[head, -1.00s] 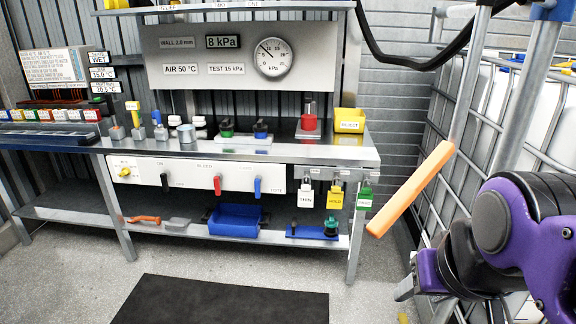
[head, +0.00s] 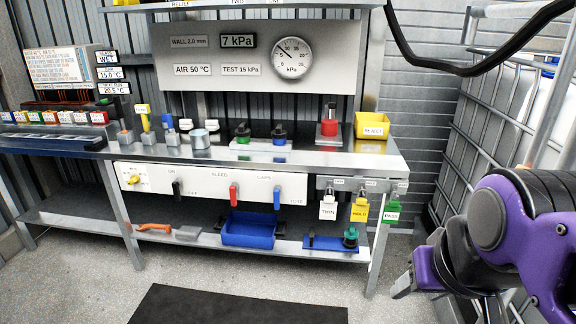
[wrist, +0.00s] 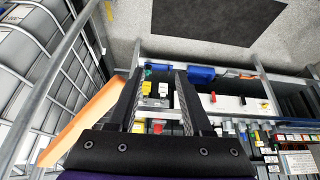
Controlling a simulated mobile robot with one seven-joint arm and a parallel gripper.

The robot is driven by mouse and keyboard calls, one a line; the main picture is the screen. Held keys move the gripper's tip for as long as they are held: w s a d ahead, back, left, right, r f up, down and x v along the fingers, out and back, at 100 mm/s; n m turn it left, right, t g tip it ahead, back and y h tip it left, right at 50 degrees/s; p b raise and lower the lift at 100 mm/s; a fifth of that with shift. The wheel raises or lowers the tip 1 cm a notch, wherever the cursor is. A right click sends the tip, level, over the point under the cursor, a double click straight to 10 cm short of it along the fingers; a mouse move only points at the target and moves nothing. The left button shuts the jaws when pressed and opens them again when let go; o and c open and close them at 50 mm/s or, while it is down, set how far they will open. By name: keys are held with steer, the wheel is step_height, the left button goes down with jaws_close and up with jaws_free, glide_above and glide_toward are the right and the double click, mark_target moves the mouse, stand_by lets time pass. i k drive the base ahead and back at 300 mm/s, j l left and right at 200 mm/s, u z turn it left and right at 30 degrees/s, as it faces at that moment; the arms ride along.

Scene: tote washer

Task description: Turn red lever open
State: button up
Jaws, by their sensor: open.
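The red lever (head: 234,195) hangs down on the white panel (head: 210,188) under the bench top, at the BLEED label. A black lever (head: 177,188) hangs to its left and a blue lever (head: 277,198) to its right. The red lever also shows small in the wrist view (wrist: 213,98), which looks upside down. My gripper (wrist: 160,75) is open, with nothing between its dark fingers. It is well short of the panel and touches no lever. In the head view my arm is at the lower right, and the fingers are mostly hidden.
A caged white tank (head: 500,120) stands close on the right. An orange bar (wrist: 82,125) lies beside my gripper in the wrist view. Tags on padlocks (head: 360,210) hang right of the panel. A blue bin (head: 247,230) sits on the lower shelf. Floor before the bench is clear except a black mat (head: 240,305).

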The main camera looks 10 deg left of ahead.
mark_target(233, 187)
steer(key=i+j, duration=0.25)
steer(key=i, duration=0.25)
steer(key=i+j+u, duration=0.15)
steer(key=i, duration=0.3)
steer(key=j, duration=0.1)
